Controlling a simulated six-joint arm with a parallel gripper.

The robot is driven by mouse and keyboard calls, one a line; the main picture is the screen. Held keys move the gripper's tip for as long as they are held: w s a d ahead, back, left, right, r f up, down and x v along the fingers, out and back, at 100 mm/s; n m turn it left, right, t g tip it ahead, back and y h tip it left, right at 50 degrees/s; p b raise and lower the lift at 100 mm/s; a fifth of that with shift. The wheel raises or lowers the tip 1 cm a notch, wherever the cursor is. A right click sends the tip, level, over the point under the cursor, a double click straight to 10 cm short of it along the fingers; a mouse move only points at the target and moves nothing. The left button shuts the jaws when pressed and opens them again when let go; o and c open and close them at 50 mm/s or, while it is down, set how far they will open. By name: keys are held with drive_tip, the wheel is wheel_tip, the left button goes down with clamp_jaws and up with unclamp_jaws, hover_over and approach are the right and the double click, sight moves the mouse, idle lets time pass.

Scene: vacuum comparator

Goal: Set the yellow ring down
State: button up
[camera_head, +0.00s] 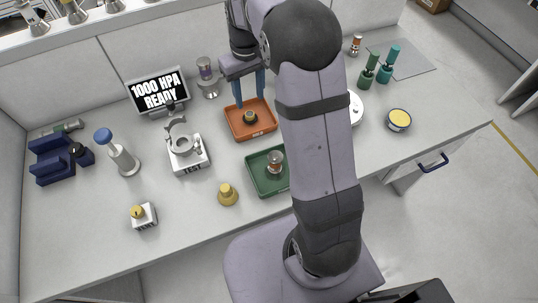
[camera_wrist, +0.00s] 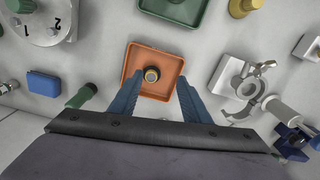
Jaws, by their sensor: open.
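A small round piece with a yellow ring and a dark part (camera_head: 249,118) sits in the middle of the orange tray (camera_head: 234,127). It also shows in the wrist view (camera_wrist: 152,75), as a dark and yellow ring around a paler centre, on the tray floor (camera_wrist: 135,64). My gripper (camera_head: 250,104) is open, its two blue fingers pointing down over the tray, one on each side of the piece. In the wrist view my gripper (camera_wrist: 159,80) has a wide gap between its fingers, with the piece between them in the picture. I see no finger touching it.
A green tray (camera_head: 254,181) holding a small glass-like piece (camera_head: 274,162) lies nearer. A white clamp stand (camera_head: 187,154), a display (camera_head: 158,90) and a yellow knob-shaped piece (camera_head: 227,195) stand left. Green bottles (camera_head: 369,68) and a yellow-topped tin (camera_head: 399,119) stand right.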

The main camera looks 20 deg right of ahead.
drive_tip(key=s+a+f+m, duration=0.1)
drive_tip(key=s, duration=1)
drive_tip(key=s+a+f, duration=0.1)
drive_tip(key=s+a, duration=0.1)
drive_tip(key=s, duration=1)
drive_tip(key=shift+s+f+m, duration=0.15)
drive_tip(key=shift+f+m, duration=0.25)
